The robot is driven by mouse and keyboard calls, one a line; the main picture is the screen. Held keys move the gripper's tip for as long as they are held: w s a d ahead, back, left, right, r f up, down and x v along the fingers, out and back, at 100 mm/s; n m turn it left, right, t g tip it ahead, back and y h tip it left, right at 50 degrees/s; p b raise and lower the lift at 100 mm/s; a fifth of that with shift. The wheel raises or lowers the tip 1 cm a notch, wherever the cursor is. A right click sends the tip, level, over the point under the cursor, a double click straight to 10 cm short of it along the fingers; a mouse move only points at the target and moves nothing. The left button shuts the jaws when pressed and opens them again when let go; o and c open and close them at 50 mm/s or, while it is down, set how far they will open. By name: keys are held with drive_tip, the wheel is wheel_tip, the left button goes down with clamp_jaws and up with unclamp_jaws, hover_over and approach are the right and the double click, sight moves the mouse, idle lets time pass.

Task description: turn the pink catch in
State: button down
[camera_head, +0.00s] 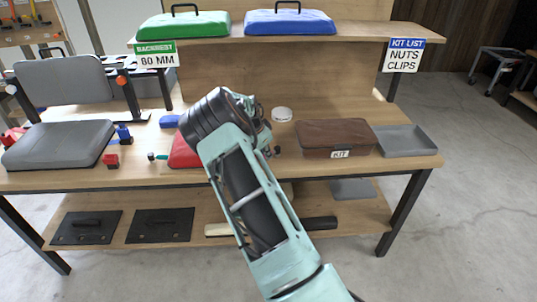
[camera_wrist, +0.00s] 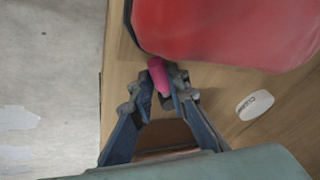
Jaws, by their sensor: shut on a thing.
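The pink catch (camera_wrist: 158,74) shows in the wrist view at the near edge of a red padded part (camera_wrist: 225,25). My gripper (camera_wrist: 163,84) is shut on the pink catch, with a dark finger on each side of it. In the head view, the red part (camera_head: 184,154) lies on the bench, mostly hidden behind my arm. The pink catch and my fingertips are hidden there. A small teal catch (camera_head: 154,156) sticks out at the red part's left side.
The wooden bench (camera_head: 350,172) holds a grey seat cushion (camera_head: 58,146), a brown kit case (camera_head: 335,138), a grey tray (camera_head: 404,140) and a white round item (camera_head: 282,114). The white item is also near my gripper in the wrist view (camera_wrist: 254,104). A shelf (camera_head: 345,32) holds green and blue lids.

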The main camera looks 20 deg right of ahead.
drive_tip(key=shift+w+a+m+b, duration=0.15)
drive_tip(key=shift+w+m+b, duration=0.15)
drive_tip(key=shift+w+m, duration=0.35)
drive_tip(key=shift+s, duration=0.15)
drive_tip(key=c, duration=1.8)
unclamp_jaws()
drive_tip(key=shift+c, duration=0.2)
drive_tip(key=shift+r, duration=0.1)
drive_tip(key=v, duration=1.1)
drive_tip(key=shift+a+r, duration=0.35)
